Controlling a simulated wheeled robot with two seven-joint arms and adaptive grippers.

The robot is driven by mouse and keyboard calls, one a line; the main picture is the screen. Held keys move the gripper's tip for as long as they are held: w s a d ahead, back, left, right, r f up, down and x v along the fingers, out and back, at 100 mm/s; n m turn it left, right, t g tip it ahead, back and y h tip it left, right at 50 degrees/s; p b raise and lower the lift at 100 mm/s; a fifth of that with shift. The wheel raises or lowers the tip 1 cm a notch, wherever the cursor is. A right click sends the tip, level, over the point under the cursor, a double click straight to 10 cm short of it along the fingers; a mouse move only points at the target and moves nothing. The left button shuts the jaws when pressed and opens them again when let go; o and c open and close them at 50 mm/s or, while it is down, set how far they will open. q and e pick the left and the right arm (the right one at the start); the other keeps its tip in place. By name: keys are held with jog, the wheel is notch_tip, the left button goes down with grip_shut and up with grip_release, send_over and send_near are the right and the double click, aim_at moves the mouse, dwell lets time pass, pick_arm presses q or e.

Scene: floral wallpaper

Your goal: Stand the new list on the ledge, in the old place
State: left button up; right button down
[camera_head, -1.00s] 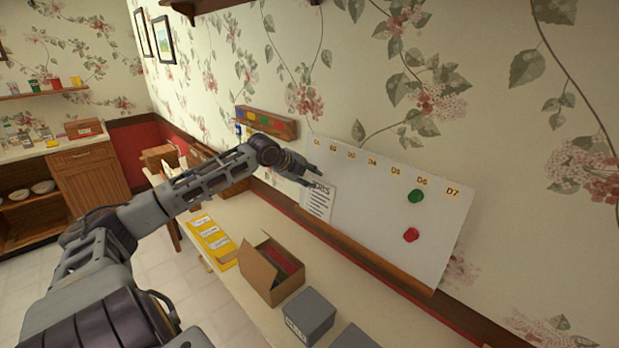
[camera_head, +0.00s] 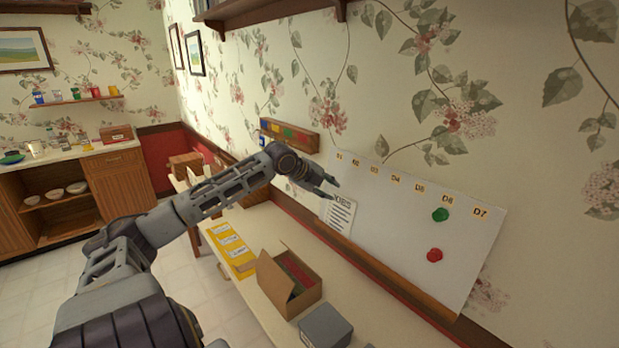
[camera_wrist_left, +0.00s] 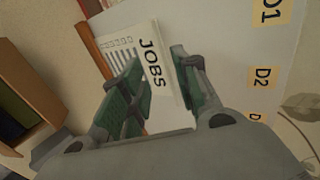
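A white list headed JOBS (camera_head: 339,214) stands upright at the left end of the whiteboard (camera_head: 400,232), with its lower edge at the wooden ledge (camera_head: 405,284). The list also shows in the left wrist view (camera_wrist_left: 154,62), behind and between the fingers. My left gripper (camera_head: 332,189) is at the list's top edge. In the left wrist view its two green-padded fingers (camera_wrist_left: 158,92) are spread apart, and I see no grip on the list. Part of the list is hidden by a finger there. My right gripper is not in view.
An open cardboard box (camera_head: 306,294), a grey box (camera_head: 326,327) and a yellow board with labels (camera_head: 231,246) are on the counter below. A wooden strip with coloured blocks (camera_head: 290,135) is on the wall left of the whiteboard.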

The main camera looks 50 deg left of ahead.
pick_arm(q)
jog(key=v, duration=0.9)
jog(key=shift+s, duration=0.15)
jog(key=shift+r, duration=0.1)
dwell(0.8)
dwell(0.5)
